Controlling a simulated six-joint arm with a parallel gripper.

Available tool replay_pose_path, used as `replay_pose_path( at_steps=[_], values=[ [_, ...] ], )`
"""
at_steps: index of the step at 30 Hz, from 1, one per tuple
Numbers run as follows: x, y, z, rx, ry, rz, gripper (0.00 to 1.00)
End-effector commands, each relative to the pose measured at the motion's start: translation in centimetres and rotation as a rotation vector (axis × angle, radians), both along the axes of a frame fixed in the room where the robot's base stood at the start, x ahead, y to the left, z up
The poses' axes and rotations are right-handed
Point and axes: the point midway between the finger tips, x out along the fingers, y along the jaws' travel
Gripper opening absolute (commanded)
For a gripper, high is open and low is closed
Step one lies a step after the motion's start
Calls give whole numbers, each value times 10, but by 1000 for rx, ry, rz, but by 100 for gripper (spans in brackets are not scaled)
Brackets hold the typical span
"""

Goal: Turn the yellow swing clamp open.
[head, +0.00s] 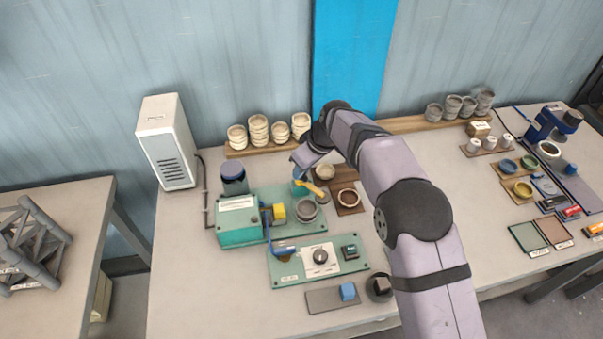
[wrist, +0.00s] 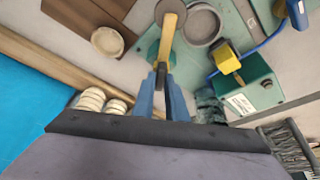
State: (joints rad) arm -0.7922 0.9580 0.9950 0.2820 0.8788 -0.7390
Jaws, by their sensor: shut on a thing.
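The yellow swing clamp (head: 312,188) is a short bar near the back right corner of the green fixture plate (head: 258,197). In the wrist view the yellow bar (wrist: 167,42) runs up from my fingers to a round pad (wrist: 171,10) at its far end. My gripper (head: 299,173) is over the near-wall end of the bar. In the wrist view its blue fingers (wrist: 162,78) are closed on that end. The fingers hide the gripped end and part of the clamp's mount. A grey round cup (head: 307,210) sits beside the clamp, apart from it.
A teal box with a yellow block (head: 279,211) and blue lever stands left of the cup. A control panel (head: 319,259) with a black knob lies in front. Stacked cups (head: 258,130) line the wall shelf. Brown mats with round dishes (head: 348,198) lie to the right.

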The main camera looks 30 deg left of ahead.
Motion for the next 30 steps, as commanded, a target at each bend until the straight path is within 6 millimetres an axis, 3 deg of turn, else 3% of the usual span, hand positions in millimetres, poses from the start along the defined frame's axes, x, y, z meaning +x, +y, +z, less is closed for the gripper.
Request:
replay_pose_path(
  at_steps=[12, 30],
  values=[
    [4, 0, 2, 1, 0, 334, 0],
    [7, 2, 6, 2, -4, 549, 0]
  ],
)
